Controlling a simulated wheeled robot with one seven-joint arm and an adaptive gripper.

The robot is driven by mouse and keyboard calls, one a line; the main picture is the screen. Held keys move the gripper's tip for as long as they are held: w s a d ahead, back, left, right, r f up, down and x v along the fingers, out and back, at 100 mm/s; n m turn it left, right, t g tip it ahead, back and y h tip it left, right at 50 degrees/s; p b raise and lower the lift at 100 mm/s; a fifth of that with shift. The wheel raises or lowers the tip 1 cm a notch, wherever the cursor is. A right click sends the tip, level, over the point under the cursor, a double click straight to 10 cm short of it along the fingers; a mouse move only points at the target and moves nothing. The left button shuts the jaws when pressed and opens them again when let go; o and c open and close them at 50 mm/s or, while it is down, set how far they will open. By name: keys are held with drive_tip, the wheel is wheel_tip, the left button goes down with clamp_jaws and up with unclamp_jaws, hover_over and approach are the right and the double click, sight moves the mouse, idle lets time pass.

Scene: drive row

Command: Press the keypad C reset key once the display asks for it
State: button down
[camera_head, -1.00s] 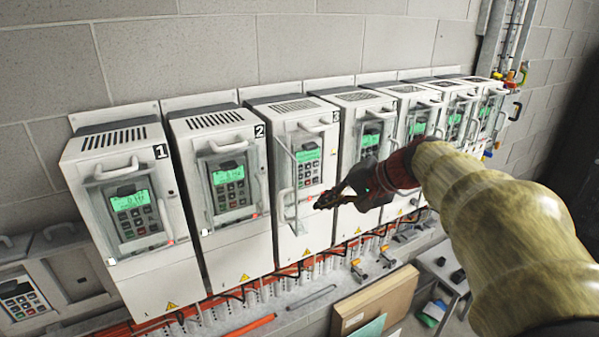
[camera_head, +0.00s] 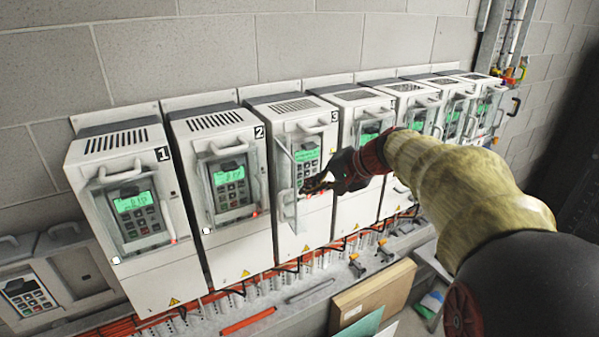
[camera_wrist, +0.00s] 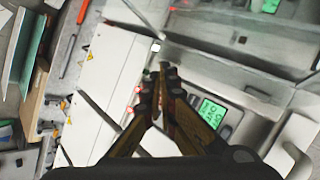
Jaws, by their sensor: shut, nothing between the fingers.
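Drive 3 (camera_head: 288,225) is a white cabinet in the row, and its clear keypad cover (camera_head: 284,182) stands swung open on the left. Its keypad (camera_head: 309,174) has a lit green display (camera_head: 306,155) above dark keys; the text is too small to read. My gripper (camera_head: 303,190) is shut and empty. Its tips are at the lower part of that keypad in the head view and hide some lower keys. Contact cannot be told. In the wrist view my shut gripper (camera_wrist: 164,70) points up the picture, with a lit green display (camera_wrist: 212,112) to its right.
Drive 1 (camera_head: 150,280) and drive 2 (camera_head: 235,250) stand to the left with handled covers over their keypads; more drives continue to the right. Red cables and a metal tray run below. A cardboard box (camera_head: 375,295) lies beneath. Wall space above the drives is clear.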

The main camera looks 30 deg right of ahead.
drive_tip(key=shift+w, duration=1.2)
drive_tip(key=shift+w, duration=0.1)
idle(0.5)
drive_tip(key=shift+w, duration=0.35)
drive_tip(key=shift+w, duration=0.35)
idle(0.8)
drive_tip(key=shift+s+b, duration=0.2)
drive_tip(key=shift+b, duration=0.15)
drive_tip(key=shift+s+b, duration=0.35)
drive_tip(key=shift+s, duration=0.3)
drive_tip(key=shift+s+b, duration=1.25)
drive_tip(key=shift+s, duration=1.25)
